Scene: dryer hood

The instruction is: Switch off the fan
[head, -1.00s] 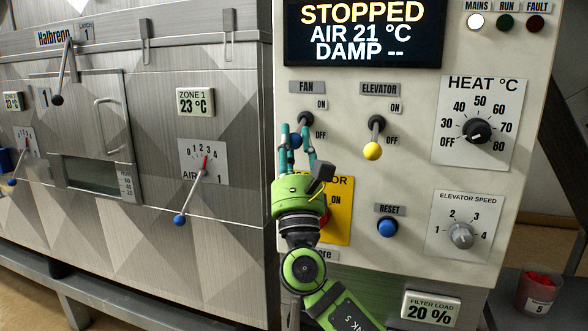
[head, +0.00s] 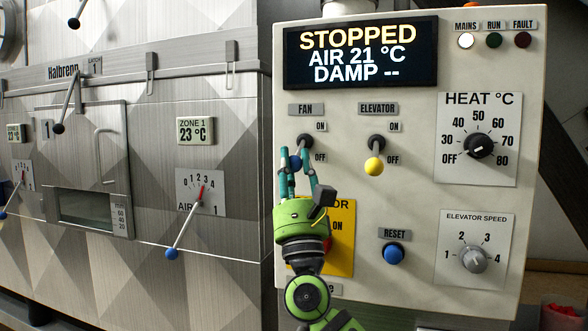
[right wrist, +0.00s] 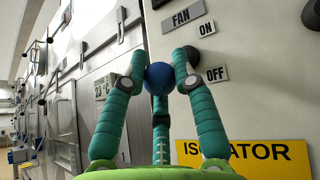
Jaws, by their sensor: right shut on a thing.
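The fan switch is a toggle lever with a blue ball (head: 295,161) under the FAN label (head: 305,109) on the cream control panel. Its lever points down, toward the OFF mark (head: 320,157). My right gripper (head: 299,165) is at the ball, its green body below and its teal fingers pointing up. In the right wrist view the fingers close around the blue ball (right wrist: 160,78), and the FAN, ON and OFF labels show to its right. The display (head: 361,55) reads STOPPED, AIR 21 °C. My left gripper is not in view.
The elevator switch with a yellow ball (head: 374,166) is to the right, pointing down. The blue reset button (head: 394,253) is below it. The yellow isolator plate (head: 342,238) is partly hidden behind my right gripper. The heat dial (head: 479,146) is farther right.

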